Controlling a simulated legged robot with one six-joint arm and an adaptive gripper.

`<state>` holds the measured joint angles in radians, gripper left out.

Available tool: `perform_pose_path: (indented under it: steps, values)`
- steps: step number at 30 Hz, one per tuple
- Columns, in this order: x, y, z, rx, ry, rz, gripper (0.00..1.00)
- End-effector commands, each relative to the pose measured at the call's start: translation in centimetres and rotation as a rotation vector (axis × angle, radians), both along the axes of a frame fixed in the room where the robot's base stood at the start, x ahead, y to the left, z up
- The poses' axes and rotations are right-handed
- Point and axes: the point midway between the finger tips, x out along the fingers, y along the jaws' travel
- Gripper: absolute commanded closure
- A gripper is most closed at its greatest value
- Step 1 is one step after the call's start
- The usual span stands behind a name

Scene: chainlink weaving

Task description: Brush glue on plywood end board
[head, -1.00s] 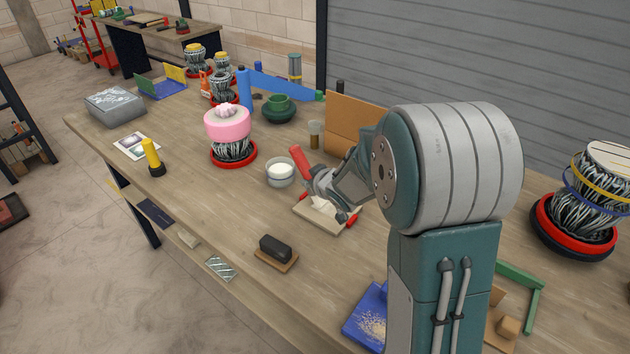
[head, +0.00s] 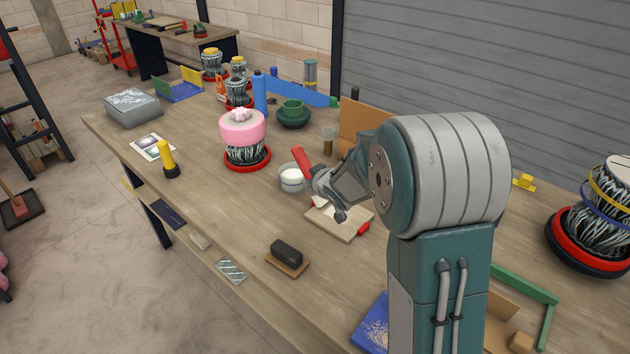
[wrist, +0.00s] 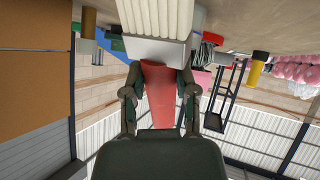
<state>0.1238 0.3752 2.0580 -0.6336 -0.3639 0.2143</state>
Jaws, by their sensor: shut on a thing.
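My gripper (head: 318,180) is shut on the brush, whose red handle (head: 301,159) tilts up to the left in the head view. In the wrist view the red handle (wrist: 158,90) sits between my fingers, with a grey ferrule and pale bristles (wrist: 165,16) beyond. The plywood end board (head: 345,226) lies flat on the bench below my gripper, with a red clamp (head: 363,229) at its right edge. The bristle end is low over the board's left part; contact is hard to tell. The pot of white glue (head: 291,176) stands just left of the brush.
A sanding block (head: 287,252) lies in front of the board. A pink-topped woven stool (head: 243,138) stands to the left and a green bowl (head: 292,114) behind. A brown panel (head: 362,126) stands behind my arm. The bench between the block and the yellow torch (head: 167,158) is clear.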

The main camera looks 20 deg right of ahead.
Motion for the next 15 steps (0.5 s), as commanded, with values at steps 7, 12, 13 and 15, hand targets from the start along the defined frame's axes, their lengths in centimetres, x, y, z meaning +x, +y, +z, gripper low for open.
perform_pose_path:
  steps: [7, 12, 13, 15]
  values:
    - [-0.01, -0.03, -0.06, 0.000, -0.001, 0.000, 1.00]
    - [-0.19, -0.17, -0.02, 0.000, -0.001, -0.001, 1.00]
    - [-0.30, -0.26, 0.02, 0.001, -0.002, -0.001, 1.00]
    - [-0.61, -0.49, 0.14, 0.001, -0.003, -0.002, 1.00]
